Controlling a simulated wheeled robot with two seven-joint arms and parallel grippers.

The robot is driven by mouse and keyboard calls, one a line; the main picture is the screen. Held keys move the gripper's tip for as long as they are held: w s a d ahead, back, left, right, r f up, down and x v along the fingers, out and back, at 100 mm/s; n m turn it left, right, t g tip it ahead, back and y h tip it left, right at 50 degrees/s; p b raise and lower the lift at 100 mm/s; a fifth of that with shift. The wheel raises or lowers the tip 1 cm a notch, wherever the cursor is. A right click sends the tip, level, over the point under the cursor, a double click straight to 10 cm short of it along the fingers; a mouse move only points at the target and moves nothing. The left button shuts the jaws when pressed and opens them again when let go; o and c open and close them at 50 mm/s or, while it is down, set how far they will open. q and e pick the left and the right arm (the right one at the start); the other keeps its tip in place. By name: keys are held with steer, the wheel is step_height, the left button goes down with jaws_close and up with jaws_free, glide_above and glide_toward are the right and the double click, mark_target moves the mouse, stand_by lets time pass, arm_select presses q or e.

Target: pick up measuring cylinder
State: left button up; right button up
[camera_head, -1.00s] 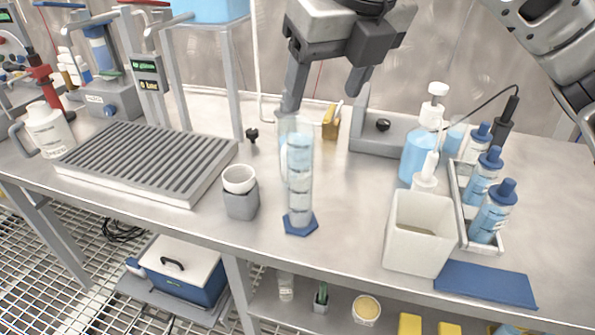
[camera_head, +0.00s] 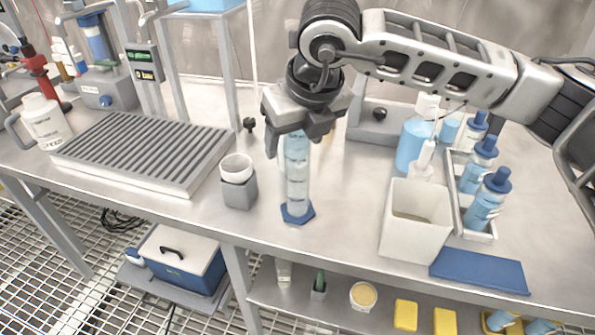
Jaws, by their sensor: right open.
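The measuring cylinder (camera_head: 297,182) is a tall clear tube with pale blue contents and a blue hexagonal foot. It stands upright on the steel bench near its front edge. My right gripper (camera_head: 294,143) is at the cylinder's top, jaws open and pointing down. One finger shows to the left of the tube and the other to its upper right. The gripper hides the rim, and I cannot tell whether the fingers touch the glass. My left gripper is not in view.
A white cup in a grey holder (camera_head: 239,190) stands close left of the cylinder. A ribbed drying rack (camera_head: 125,184) is farther left. A white square bin (camera_head: 412,247), a blue mat (camera_head: 480,272) and a tray of blue-capped bottles (camera_head: 462,212) are right. Bench between cylinder and bin is clear.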

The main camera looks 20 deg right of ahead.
steer(key=shift+w+f, duration=0.1)
steer(key=shift+f, duration=0.1)
steer(key=c, duration=1.4)
steer(key=shift+r, duration=0.1)
